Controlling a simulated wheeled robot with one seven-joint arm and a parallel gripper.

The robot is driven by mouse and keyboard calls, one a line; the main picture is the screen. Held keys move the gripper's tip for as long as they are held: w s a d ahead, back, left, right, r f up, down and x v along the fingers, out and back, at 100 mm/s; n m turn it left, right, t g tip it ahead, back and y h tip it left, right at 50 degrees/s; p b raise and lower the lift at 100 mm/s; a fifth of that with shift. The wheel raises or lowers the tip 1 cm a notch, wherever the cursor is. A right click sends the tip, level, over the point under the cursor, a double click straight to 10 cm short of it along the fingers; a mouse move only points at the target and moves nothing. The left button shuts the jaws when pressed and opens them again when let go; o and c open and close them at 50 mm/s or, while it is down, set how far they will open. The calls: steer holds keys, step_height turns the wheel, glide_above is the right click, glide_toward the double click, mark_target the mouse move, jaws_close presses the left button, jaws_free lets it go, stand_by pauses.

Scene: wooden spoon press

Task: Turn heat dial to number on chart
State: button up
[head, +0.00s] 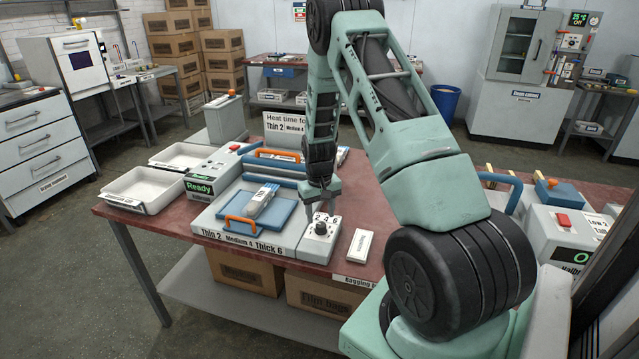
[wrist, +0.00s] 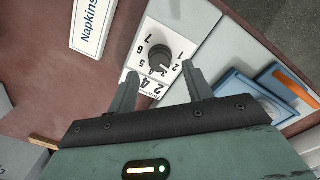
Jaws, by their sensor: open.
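The heat dial is a dark round knob (wrist: 159,58) on a white plate with printed numbers. In the head view the dial (head: 320,229) tops a small pale box at the sealer's front right corner. My gripper (head: 320,204) points down just above it. In the wrist view my gripper (wrist: 158,78) is open and empty, its fingers apart and slightly short of the knob. I cannot tell which number the knob points to. The front label (head: 240,241) reads Thin 2, Medium 4, Thick 6.
A white Napkins box (head: 360,245) lies right of the dial. A blue plate with an orange handle (head: 240,222) and a packet (head: 262,200) lie left. A green display (head: 200,187) reads Ready. White trays (head: 137,192) stand at the table's left.

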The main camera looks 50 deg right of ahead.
mark_target(319, 225)
step_height(319, 225, up, 14)
steer(key=b, duration=0.2)
steer(key=shift+a, duration=0.2)
steer(key=shift+w+f, duration=0.1)
steer(key=shift+w, duration=0.05)
steer(key=s+a+r+n+y, duration=0.1)
steer(key=a+r+n, duration=0.15)
steer(key=a, duration=1.15)
steer(key=s+a+r+n, duration=0.1)
steer(key=a+r+n, duration=0.15)
steer(key=a, duration=1.15)
steer(key=s+a+n, duration=0.4)
steer(key=s+a, duration=0.4)
steer(key=s, duration=0.2)
steer(key=s+a+n, duration=0.4)
steer(key=s+a, duration=0.4)
steer(key=s, duration=0.3)
steer(key=shift+s+r, duration=0.25)
steer(key=shift+s, duration=0.05)
steer(key=shift+d, duration=0.1)
